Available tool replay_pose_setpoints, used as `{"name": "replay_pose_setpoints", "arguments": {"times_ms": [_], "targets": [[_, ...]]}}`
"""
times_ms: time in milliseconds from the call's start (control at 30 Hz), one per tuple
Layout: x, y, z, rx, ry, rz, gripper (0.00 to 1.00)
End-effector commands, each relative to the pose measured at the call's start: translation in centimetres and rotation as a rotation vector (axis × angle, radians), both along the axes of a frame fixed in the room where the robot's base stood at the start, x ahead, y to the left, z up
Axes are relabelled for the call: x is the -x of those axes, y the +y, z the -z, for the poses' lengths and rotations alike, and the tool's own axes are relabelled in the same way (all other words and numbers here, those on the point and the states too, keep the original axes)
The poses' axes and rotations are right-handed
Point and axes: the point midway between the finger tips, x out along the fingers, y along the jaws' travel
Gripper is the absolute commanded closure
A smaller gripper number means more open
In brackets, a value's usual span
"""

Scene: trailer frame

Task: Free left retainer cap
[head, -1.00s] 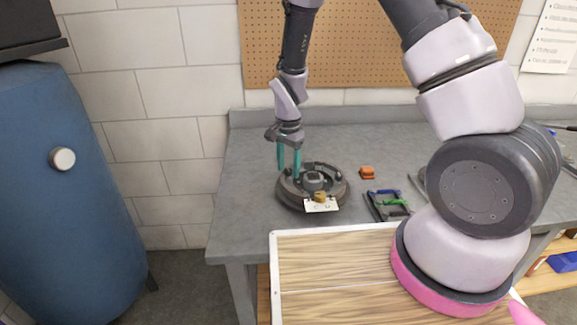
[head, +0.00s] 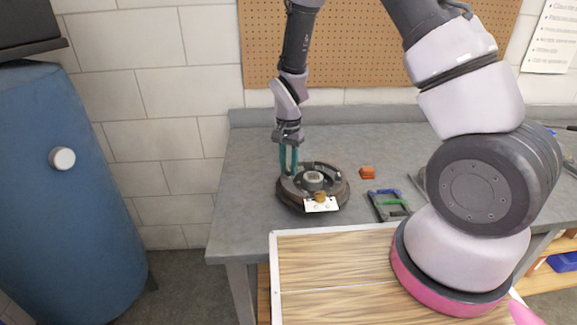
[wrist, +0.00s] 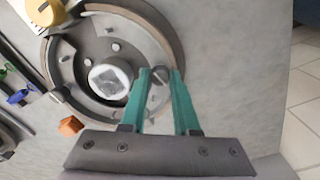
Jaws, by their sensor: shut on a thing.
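The round brake assembly (head: 286,197) lies flat on the grey bench; it also shows in the wrist view (wrist: 82,68), with a light-topped hub (wrist: 110,79) at its middle. My gripper (head: 289,172) points down at the left part of the assembly. In the wrist view its two teal fingers (wrist: 161,74) are close together, shut on a small grey retainer cap (wrist: 159,76) beside the hub. The fingers partly cover the cap. I cannot tell whether it still touches the plate.
A white card (head: 321,205) with a brass-coloured piece (head: 320,196) is at the assembly's front. An orange block (head: 367,172) and green and blue hand tools (head: 388,205) lie to the right. Bench (head: 245,190) left of the assembly is clear.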

Motion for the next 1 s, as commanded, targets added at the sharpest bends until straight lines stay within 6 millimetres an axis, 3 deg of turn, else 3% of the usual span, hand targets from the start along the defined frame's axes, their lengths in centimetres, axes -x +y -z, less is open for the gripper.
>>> {"name": "replay_pose_setpoints", "arguments": {"times_ms": [1000], "targets": [[-0.09, -0.01, -0.06, 0.0, -0.002, -0.958, 1.0]]}}
